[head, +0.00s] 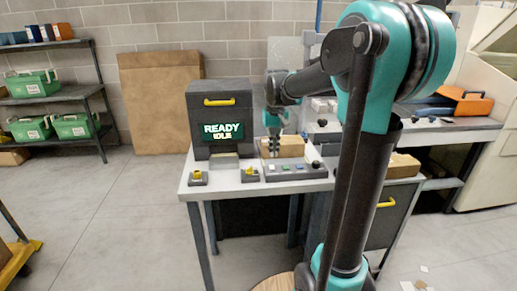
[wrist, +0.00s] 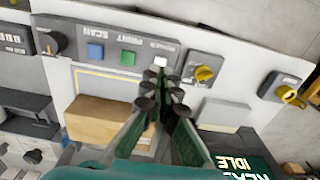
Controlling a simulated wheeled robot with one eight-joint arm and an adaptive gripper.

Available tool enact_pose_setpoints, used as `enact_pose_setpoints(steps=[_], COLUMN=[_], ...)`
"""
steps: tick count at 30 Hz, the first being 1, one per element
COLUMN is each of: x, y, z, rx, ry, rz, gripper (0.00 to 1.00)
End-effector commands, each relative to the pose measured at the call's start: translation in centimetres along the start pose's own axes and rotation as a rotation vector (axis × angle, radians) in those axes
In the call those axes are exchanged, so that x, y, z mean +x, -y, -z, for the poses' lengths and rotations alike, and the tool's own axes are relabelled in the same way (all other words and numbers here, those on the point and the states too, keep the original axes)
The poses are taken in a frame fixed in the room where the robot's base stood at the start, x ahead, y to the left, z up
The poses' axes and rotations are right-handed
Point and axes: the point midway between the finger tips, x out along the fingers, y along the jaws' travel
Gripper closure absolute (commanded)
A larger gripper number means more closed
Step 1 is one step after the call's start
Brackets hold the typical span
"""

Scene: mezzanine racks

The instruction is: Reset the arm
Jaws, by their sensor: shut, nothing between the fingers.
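My arm reaches over the white workbench (head: 228,188). My gripper (head: 273,146) points down above the bench, near a cardboard box (head: 291,147). In the wrist view my gripper's (wrist: 166,80) green fingers with dark pads are together and hold nothing. Beyond the fingertips is a control panel (wrist: 110,38) with a blue button (wrist: 95,51), a green button (wrist: 128,58) and a white button (wrist: 160,61). The cardboard box also shows in the wrist view (wrist: 108,120), left of the fingers. Whether the fingertips touch the panel is unclear.
A dark machine (head: 219,104) with a screen reading "READY IDLE" stands at the bench's back left. Yellow-knob switches (head: 198,177) (head: 250,174) sit at the front. A shelf (head: 62,96) with green crates stands far left. The floor (head: 100,220) left of the bench is mostly clear.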

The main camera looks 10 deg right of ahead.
Motion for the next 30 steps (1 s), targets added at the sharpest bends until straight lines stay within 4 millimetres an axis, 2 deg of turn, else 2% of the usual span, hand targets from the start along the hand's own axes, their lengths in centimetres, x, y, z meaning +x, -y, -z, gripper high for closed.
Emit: enact_pose_setpoints(steps=[5, 12, 15, 18, 21, 30], x=[4.1, 11.5, 13.8, 15.3, 16.1, 16.3], y=[-1.4, -3.1, -3.5, -3.7, -3.8, -3.8], z=[-5.3, -14.9, -18.0, -20.1, -21.2, -21.5], rx=[0.003, 0.003, 0.003, 0.003, 0.003, 0.002], ry=[-0.087, -0.246, -0.295, -0.33, -0.348, -0.354], rz=[0.006, 0.007, 0.005, 0.003, 0.002, 0.002], gripper=[1.0, 1.0, 1.0, 1.0, 1.0, 1.0])
